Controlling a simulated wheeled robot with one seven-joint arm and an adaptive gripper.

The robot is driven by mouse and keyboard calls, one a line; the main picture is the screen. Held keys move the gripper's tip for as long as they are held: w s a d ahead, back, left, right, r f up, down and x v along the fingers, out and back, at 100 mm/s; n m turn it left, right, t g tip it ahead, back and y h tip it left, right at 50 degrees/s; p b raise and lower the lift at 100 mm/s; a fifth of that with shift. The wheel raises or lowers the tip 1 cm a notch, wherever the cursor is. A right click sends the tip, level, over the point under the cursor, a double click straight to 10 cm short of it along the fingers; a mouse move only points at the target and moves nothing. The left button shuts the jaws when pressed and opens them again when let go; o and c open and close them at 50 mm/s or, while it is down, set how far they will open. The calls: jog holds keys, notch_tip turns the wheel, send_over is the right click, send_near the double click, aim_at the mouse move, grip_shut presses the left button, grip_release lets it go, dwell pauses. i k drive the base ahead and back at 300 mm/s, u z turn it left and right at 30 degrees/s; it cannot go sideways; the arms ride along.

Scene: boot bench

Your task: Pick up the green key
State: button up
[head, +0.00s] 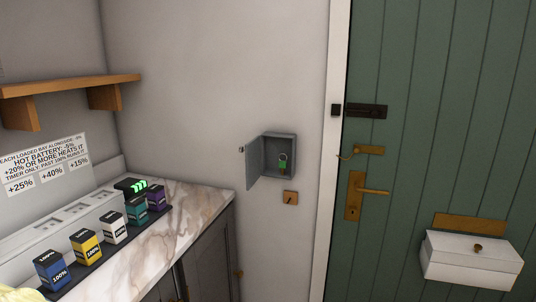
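The green key (282,163) hangs inside a small grey wall box (294,150) in the head view, right of the picture's middle. A ring shows at the key's upper part. The box's door (256,163) stands open, swung out to the left, so the key is in plain sight. My gripper is not in view.
A marble-topped counter (190,212) runs along the left, with several labelled batteries (87,243) on a dark strip. A wooden shelf (70,86) is above it. A green door (430,150) with a white box (470,259) is at the right.

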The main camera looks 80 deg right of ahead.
aim_at(283, 163)
jog(key=z, duration=2.7)
